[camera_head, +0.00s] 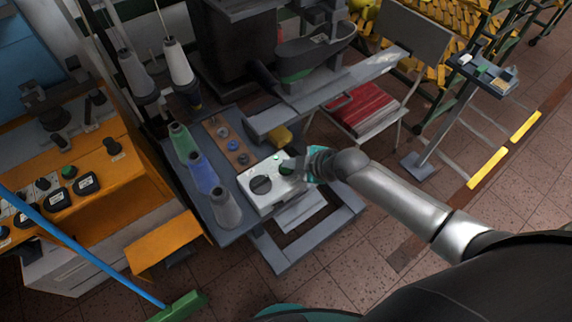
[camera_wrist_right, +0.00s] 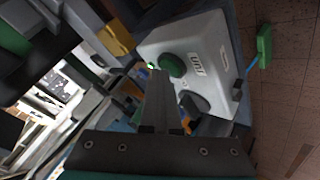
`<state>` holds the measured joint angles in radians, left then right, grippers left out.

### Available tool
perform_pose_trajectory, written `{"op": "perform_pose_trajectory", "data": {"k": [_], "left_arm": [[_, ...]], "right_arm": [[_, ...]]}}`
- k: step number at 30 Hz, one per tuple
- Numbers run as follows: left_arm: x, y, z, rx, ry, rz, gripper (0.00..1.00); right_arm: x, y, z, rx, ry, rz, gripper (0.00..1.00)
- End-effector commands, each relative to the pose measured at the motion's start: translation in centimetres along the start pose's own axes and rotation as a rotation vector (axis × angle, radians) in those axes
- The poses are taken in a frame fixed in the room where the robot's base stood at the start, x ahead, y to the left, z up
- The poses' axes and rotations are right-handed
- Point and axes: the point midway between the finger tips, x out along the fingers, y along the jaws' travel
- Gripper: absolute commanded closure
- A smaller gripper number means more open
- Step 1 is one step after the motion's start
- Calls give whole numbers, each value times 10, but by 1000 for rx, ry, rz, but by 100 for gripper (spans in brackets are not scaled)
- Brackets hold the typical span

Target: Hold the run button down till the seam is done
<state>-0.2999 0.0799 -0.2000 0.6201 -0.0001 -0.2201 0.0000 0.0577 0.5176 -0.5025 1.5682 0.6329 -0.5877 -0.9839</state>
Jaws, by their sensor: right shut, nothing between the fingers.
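The white control box (camera_head: 262,201) sits on the grey machine table. In the right wrist view the box (camera_wrist_right: 205,40) shows a big green button (camera_wrist_right: 172,65) beside a RUN label (camera_wrist_right: 196,66). A small green lamp (camera_wrist_right: 151,66) is lit near the button, and a dark round knob (camera_wrist_right: 194,103) is on the same face. My right gripper (camera_wrist_right: 158,78) is shut and empty, its fingertips at the green button's edge; I cannot tell whether they press it. In the head view the right gripper (camera_head: 293,166) is over the box. My left gripper is not in view.
Thread cones, green (camera_head: 184,145), blue (camera_head: 203,174) and grey (camera_head: 226,208), stand left of the box. A dark sewing machine (camera_head: 315,50) is behind. An orange cabinet (camera_head: 110,190) is left, a red-seated chair (camera_head: 362,107) at the back right.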

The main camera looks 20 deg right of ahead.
Motion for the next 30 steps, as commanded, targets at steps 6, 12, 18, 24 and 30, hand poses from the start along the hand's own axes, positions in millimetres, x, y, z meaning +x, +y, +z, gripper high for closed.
{"op": "perform_pose_trajectory", "data": {"k": [6, 12, 18, 24, 30], "left_arm": [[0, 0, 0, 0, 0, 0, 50], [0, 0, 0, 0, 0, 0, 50], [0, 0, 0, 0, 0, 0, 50], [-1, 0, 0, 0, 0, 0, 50], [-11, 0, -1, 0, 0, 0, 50]], "right_arm": [[0, -1, 1, 0, -2, -3, 100], [0, -1, 1, 0, -2, -3, 100], [0, -1, 1, 0, -2, -3, 100], [-1, -1, 0, 0, -2, -3, 100], [-8, 5, -5, 0, -2, -2, 100]]}}
